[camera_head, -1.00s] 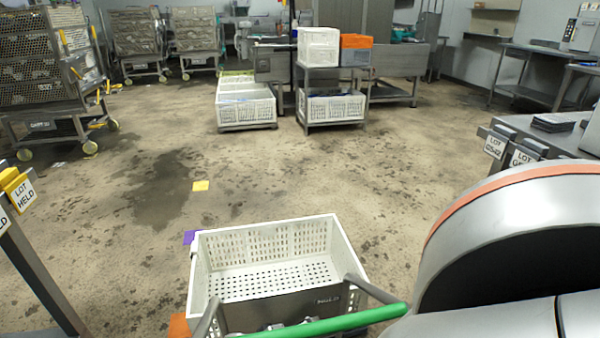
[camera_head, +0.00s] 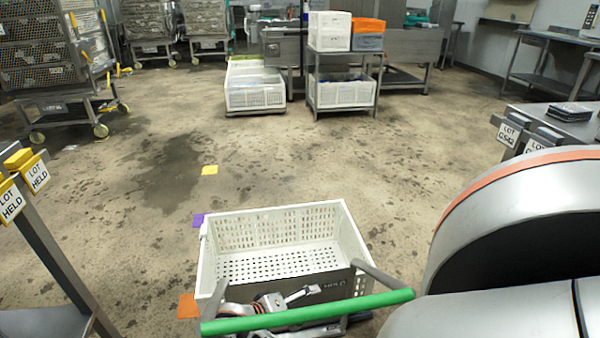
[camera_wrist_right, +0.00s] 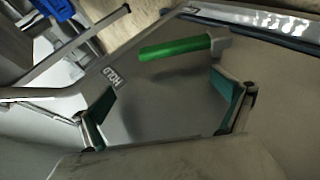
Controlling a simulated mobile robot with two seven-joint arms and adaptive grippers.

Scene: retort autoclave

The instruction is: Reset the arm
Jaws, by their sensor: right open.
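A grey panel marked HOLD (camera_wrist_right: 132,80) lies beyond the fingers. My left gripper is not in view.
A white perforated crate (camera_head: 209,258) stands empty in front of me. Yellow LOT HELD tags (camera_head: 35,175) hang at the left, and a bench with LOT tags (camera_head: 509,132) stands at right. Racks and crates stand at the back.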

